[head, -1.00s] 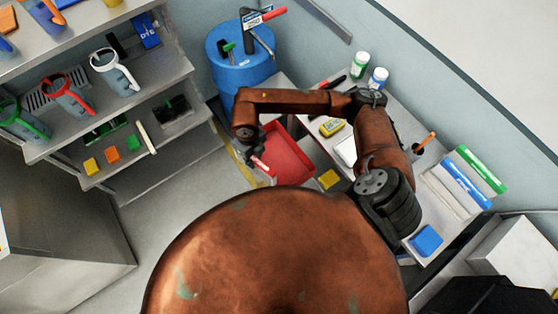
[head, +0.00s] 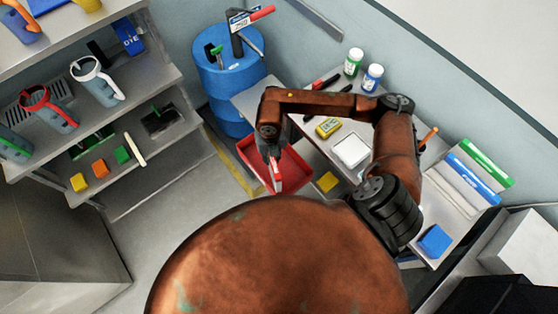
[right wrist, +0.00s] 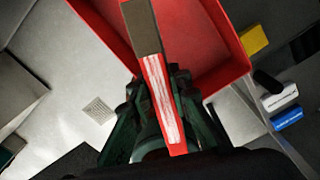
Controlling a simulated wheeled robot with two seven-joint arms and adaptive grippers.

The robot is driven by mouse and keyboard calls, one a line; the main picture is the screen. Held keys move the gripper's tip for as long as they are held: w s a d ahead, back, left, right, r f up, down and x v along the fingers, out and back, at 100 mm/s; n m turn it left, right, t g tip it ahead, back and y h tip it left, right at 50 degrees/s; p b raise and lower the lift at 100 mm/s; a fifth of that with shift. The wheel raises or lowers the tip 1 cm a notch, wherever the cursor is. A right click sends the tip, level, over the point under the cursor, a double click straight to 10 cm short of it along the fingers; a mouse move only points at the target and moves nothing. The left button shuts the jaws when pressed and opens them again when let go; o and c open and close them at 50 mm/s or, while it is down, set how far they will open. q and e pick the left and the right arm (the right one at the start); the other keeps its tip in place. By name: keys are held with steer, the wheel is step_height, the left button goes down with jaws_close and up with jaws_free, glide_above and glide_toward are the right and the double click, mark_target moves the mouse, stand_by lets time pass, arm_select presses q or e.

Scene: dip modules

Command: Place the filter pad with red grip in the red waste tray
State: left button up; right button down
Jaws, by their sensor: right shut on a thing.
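The filter pad with red grip (right wrist: 165,100) is held in my right gripper (right wrist: 160,95), with the fingers shut on its red and white grip. Its grey-brown pad end points away from the wrist. In the head view the red grip (head: 275,172) shows below the right gripper (head: 272,158). The red waste tray (head: 300,182) lies below the right gripper; it also shows in the right wrist view (right wrist: 226,50). The pad appears above the tray's interior; its height over the floor of the tray is hard to tell. My left gripper is not in view.
A blue drum (head: 228,85) stands behind the tray. A bench (head: 318,150) to the right carries a yellow meter (head: 328,126), a white device (head: 350,150) and bottles. A yellow block (head: 327,181) is right of the tray. Shelves with jugs (head: 96,80) stand at the left.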

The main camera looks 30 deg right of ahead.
steer(key=d+f+b, duration=0.3)
steer(key=f+b, duration=0.1)
steer(key=f, duration=0.3)
steer(key=shift+w+d+f, duration=0.15)
steer(key=shift+w+f, duration=0.15)
steer(key=c, duration=1.8)
jaws_free()
step_height(320, 180, up, 12)
steer(key=shift+r+p, duration=0.1)
steer(key=shift+p, duration=0.3)
